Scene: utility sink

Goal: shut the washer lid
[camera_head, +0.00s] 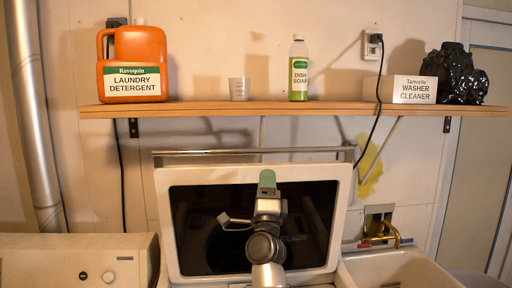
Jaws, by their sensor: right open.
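The washer lid (166,222), a pale frame around a dark glossy panel, stands raised and near upright in the middle of the head view. Its lower edge is near the bottom of the picture, where little of the washer body shows. My right gripper (250,200) is in front of the dark panel, with a green-tipped finger pointing up and a grey part reaching left. It is open and holds nothing. I cannot tell whether it touches the lid. My arm hides part of the panel and lower edge. My left gripper is out of view.
A wooden shelf (280,107) above the lid holds an orange detergent jug (140,47), a cup (239,89), a dish soap bottle (299,72), a washer cleaner box (407,89) and a black bag (456,77). A sink (405,270) with a brass tap (383,236) is right; a control-panel appliance (50,262) is left.

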